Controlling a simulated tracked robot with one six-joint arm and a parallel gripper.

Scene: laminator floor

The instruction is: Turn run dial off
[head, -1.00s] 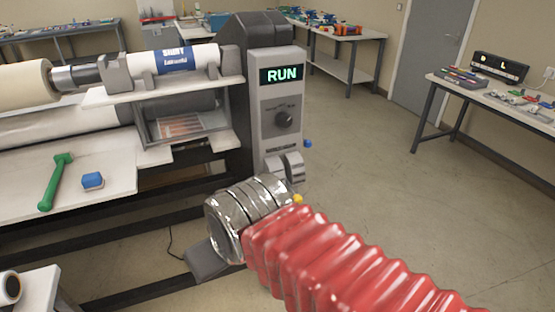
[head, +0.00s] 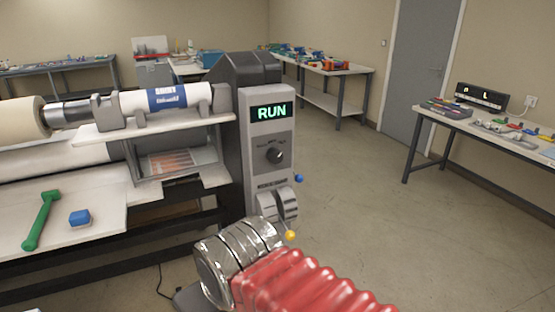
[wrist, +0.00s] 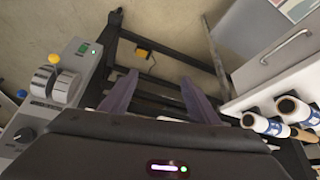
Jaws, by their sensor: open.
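The run dial (head: 275,155) is a dark round knob on the grey control panel (head: 254,180) at the end of the laminator. In the wrist view the dial (wrist: 25,135) is at the left edge. My gripper (wrist: 160,90) shows there with two dark fingers spread apart and nothing between them, right of the panel and apart from the dial. In the head view my arm's red sleeve and silvery section reach in from the bottom; the fingers are not visible there.
Two grey levers with a yellow ball (head: 290,235) and a blue ball (head: 299,178) stick out below the dial. A green tool (head: 42,220) and a blue block (head: 79,218) lie on the laminator's bed. Floor to the right is clear up to a bench (head: 480,128).

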